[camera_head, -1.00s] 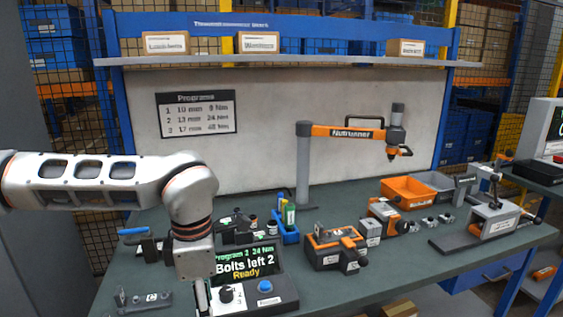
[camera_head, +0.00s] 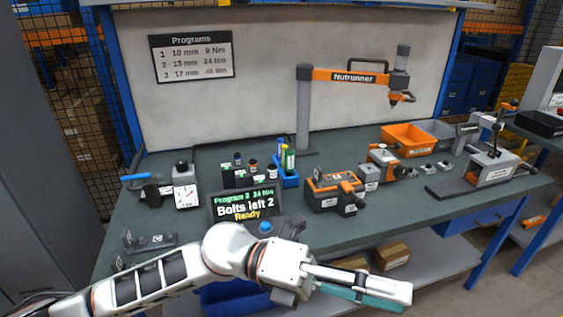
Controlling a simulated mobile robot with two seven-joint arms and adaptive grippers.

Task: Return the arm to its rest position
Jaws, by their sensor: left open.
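My left arm comes in from the lower left, low in front of the bench's front edge. Its left gripper (camera_head: 400,300) points to the right, out past the front edge, over the lower shelf in the picture. The jaws are open and I see nothing between them. The finger lengths overlap from this side, with a pale finger above a teal strip. My right gripper is not in view.
A lower shelf (camera_head: 430,262) holds cardboard boxes (camera_head: 391,256). The front right of the bench top has free room.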

